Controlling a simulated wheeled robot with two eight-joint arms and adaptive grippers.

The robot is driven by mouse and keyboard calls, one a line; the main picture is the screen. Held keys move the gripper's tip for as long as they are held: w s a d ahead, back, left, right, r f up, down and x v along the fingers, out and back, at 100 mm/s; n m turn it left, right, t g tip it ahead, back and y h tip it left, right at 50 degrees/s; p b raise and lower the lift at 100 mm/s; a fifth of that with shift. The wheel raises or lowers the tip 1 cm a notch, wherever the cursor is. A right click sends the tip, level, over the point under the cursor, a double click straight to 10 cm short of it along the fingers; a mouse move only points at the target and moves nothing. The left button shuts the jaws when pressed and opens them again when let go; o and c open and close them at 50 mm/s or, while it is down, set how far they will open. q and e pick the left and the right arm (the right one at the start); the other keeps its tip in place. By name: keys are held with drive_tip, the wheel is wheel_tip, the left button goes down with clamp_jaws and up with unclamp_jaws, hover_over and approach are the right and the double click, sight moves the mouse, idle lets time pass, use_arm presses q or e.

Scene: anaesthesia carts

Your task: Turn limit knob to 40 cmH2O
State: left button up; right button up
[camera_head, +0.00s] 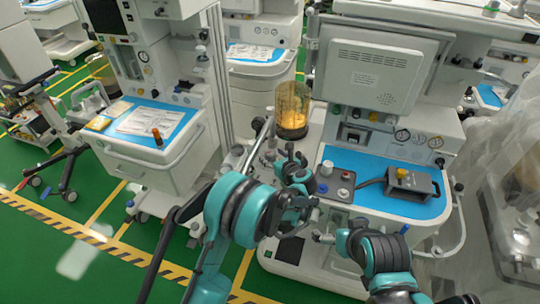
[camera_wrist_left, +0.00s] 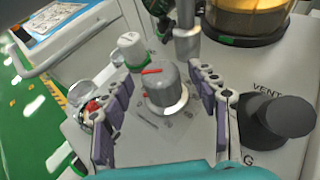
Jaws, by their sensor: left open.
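The limit knob (camera_wrist_left: 162,88), a grey dial with a red pointer line, sits on a light panel in the left wrist view. Printed marks surround its base, too blurred to read. My left gripper (camera_wrist_left: 160,82) is open, with one purple-grey finger on each side of the knob. Whether a finger touches it I cannot tell. In the head view my left gripper (camera_head: 291,172) is beside the right-hand cart, and the knob cannot be made out there. My right gripper (camera_head: 325,238) is low before that cart; its finger state is unclear.
A white knob (camera_wrist_left: 131,47) and a black knob (camera_wrist_left: 278,118) flank the limit knob closely. A canister with amber contents (camera_head: 292,110) stands behind my left gripper. A blue mat (camera_head: 375,200) holds a grey device (camera_head: 410,184). Another cart (camera_head: 155,150) stands left.

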use_arm(q)
drive_tip(key=shift+x, duration=0.9)
drive_tip(key=shift+r, duration=0.1)
drive_tip(key=c, duration=1.2)
drive_tip(key=m+h+b, duration=0.1)
drive_tip(key=m+h, duration=0.1)
drive_tip(key=shift+a+t+h, duration=0.15)
drive_tip(key=shift+t+h, duration=0.15)
drive_tip(key=shift+t, duration=0.1)
drive_tip(key=shift+m+t+h+b, duration=0.3)
drive_tip(key=shift+m+h+b, duration=0.15)
drive_tip(key=shift+m+h, duration=0.85)
drive_tip(key=o, duration=1.2)
